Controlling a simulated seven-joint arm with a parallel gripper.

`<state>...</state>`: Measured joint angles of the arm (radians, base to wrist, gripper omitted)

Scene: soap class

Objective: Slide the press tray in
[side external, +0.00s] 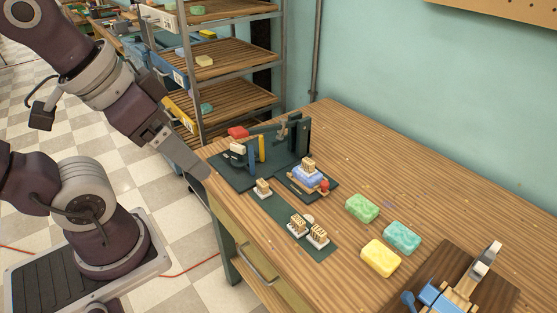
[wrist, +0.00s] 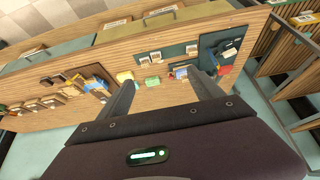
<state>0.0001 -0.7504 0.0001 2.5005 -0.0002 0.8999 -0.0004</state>
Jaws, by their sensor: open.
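The press (side external: 291,135), with a dark upright frame and a lever, stands on a dark green base near the far left of the bench. The press tray (side external: 312,189) sits in front of it, apart from the frame. The tray bears a blue soap (side external: 308,174) with a tan stamp block on top, and a red knob (side external: 324,185) at its right end. My gripper (side external: 207,176) is above the bench's left edge, left of the press and tray. In the wrist view my gripper (wrist: 161,80) is open and empty, with the blue soap (wrist: 180,72) beyond its fingers.
A dark green mat (side external: 272,212) with several stamp blocks lies in front of the tray. Green (side external: 362,208), teal (side external: 402,237) and yellow (side external: 380,258) soaps lie to the right. A dark board (side external: 440,272) with a wooden device is at front right. A shelf rack (side external: 235,95) stands behind.

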